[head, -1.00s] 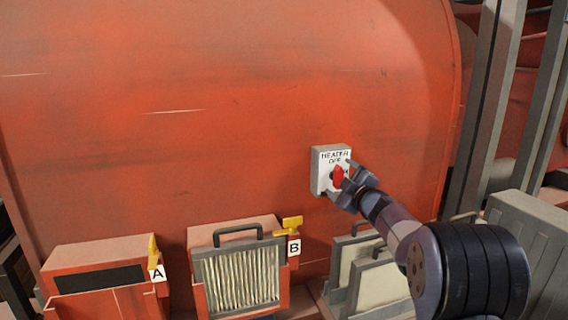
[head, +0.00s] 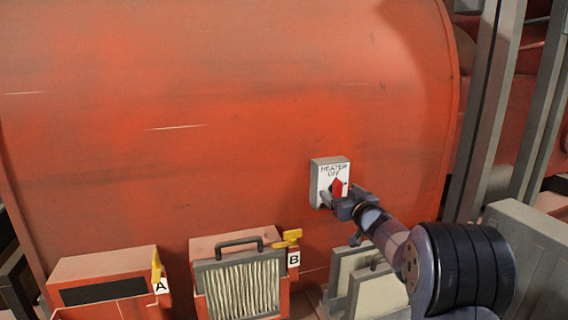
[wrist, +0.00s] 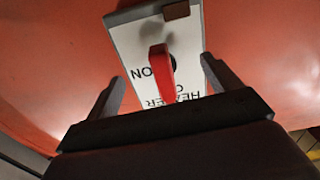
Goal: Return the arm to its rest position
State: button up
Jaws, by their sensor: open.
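My gripper (head: 342,201) is at the heater switch box on the red tank, at the lower right of the head view. Its fingers are apart in the wrist view (wrist: 165,95), one on each side of the red knob (wrist: 161,72), with nothing held. The red knob also shows in the head view (head: 337,187), just above my gripper. In the wrist view the plate looks upside down and the word ON shows beside the knob. I cannot tell whether a finger touches the plate.
The large red tank (head: 200,90) fills the back. Below stand box A (head: 105,270) and box B with a pleated filter (head: 243,285), each with a yellow latch. Pale panels (head: 375,290) stand under my arm. Grey posts (head: 500,100) and a grey cabinet (head: 535,245) are at the right.

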jog(key=shift+m, duration=0.3)
jog(key=shift+s+d, duration=0.15)
jog(key=shift+s, duration=0.25)
